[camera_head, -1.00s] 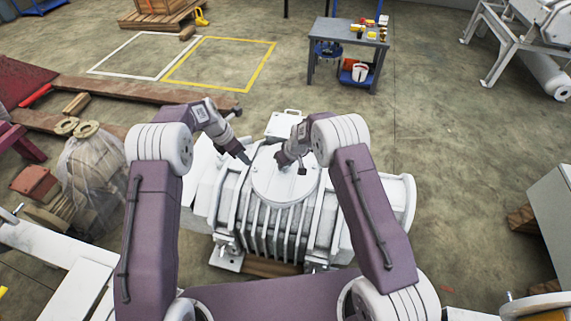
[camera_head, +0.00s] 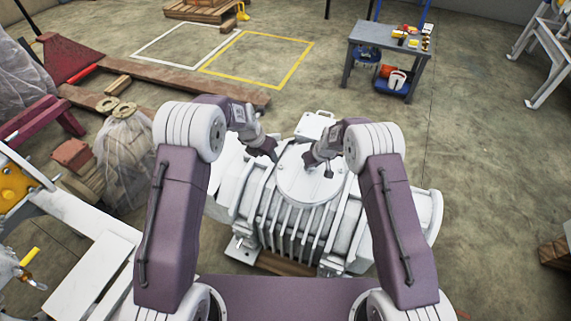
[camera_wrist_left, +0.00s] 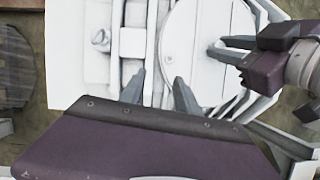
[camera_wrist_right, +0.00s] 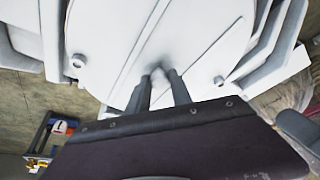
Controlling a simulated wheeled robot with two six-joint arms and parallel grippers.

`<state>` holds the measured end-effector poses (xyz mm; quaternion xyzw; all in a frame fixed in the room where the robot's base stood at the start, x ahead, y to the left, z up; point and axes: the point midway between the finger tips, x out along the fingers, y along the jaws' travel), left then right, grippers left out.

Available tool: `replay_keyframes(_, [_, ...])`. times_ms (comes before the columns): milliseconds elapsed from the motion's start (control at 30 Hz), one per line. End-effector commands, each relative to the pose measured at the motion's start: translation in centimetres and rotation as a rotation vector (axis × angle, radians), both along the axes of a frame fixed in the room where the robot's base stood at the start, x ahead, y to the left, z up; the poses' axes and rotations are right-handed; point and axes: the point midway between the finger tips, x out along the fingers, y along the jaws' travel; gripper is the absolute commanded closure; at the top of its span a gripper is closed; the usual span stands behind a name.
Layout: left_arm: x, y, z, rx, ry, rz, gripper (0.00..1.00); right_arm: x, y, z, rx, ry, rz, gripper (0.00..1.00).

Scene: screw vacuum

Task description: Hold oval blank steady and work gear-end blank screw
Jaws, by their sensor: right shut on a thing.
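The pale, rounded oval blank (camera_head: 300,187) lies on top of the large white ribbed vacuum machine. My right gripper (camera_head: 309,164) is over the blank. In the right wrist view its fingertips (camera_wrist_right: 158,76) come together on a small pale part near the middle of the blank (camera_wrist_right: 110,40). My left gripper (camera_head: 274,157) is at the blank's left edge. In the left wrist view its fingers (camera_wrist_left: 160,85) stand apart with nothing visible between them. A bolt head (camera_wrist_left: 101,40) shows on the casing to their left. I cannot tell which screw is the gear-end blank screw.
Ribs and flanges of the machine (camera_head: 290,232) surround the blank. A wrapped item (camera_head: 125,160) stands to the left on the floor. A grey workbench (camera_head: 385,37) stands behind at the right. The floor right of the machine is mostly clear.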

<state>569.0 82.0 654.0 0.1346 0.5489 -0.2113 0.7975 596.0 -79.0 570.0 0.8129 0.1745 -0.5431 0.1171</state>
Motion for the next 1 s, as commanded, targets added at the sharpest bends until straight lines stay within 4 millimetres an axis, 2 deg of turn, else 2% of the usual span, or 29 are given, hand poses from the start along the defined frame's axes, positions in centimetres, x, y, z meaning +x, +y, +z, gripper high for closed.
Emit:
replay_keyframes(67, [-1.1, -0.7, 1.2, 0.005, -0.011, -0.012, 0.61, 0.0, 0.0, 0.0, 0.000, 0.000, 0.000, 1.00])
replay_keyframes(167, [-1.1, -1.5, 2.4, 0.003, -0.030, -0.029, 0.61, 0.0, 0.0, 0.0, 0.000, 0.000, 0.000, 1.00])
replay_keyframes(267, [-1.0, -1.6, 2.3, 0.004, -0.029, -0.033, 0.61, 0.0, 0.0, 0.0, 0.000, -0.001, 0.000, 1.00])
replay_keyframes(367, [-0.7, -1.9, 1.1, 0.003, -0.026, -0.033, 0.61, 0.0, 0.0, 0.0, 0.000, -0.001, 0.000, 1.00])
replay_keyframes(700, [1.8, -3.4, -6.2, 0.003, -0.026, -0.034, 0.61, 0.0, 0.0, 0.1, 0.000, -0.001, 0.000, 1.00])
replay_keyframes(800, [2.4, -3.7, -7.6, 0.003, -0.027, -0.034, 0.61, 0.0, 0.0, 0.1, 0.000, -0.001, 0.000, 1.00])
replay_keyframes(1000, [2.9, -4.0, -8.7, 0.003, -0.030, -0.034, 0.61, 0.0, 0.0, 0.0, 0.000, -0.001, 0.000, 1.00])
